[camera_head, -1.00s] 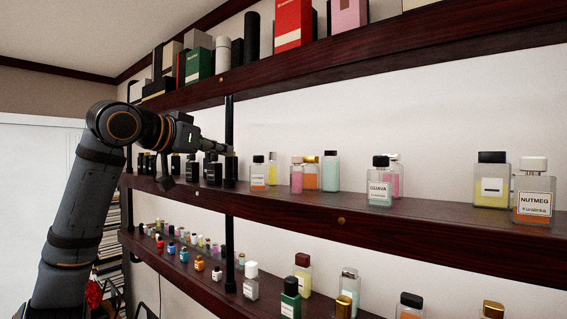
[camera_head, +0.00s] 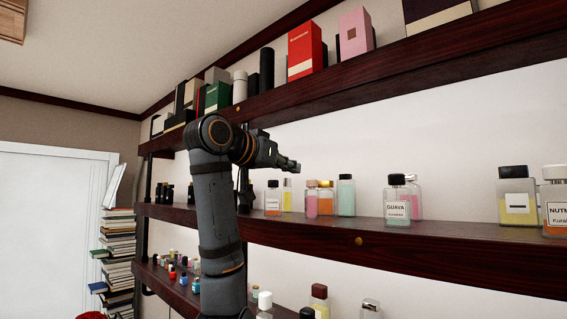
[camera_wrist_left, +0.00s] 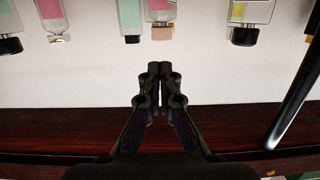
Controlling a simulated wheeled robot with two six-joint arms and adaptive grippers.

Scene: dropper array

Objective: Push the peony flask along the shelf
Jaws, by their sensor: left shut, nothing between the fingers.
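No peony label is readable in either view, so I cannot tell which bottle is the peony flask.
A guava bottle (camera_head: 397,204) and a nutmeg bottle (camera_head: 554,208) stand farther right. Boxes such as a red one (camera_head: 305,50) line the upper shelf (camera_head: 370,72). A dark post (camera_wrist_left: 300,98) shows at right in the wrist view. Small bottles stand on the lower shelf.

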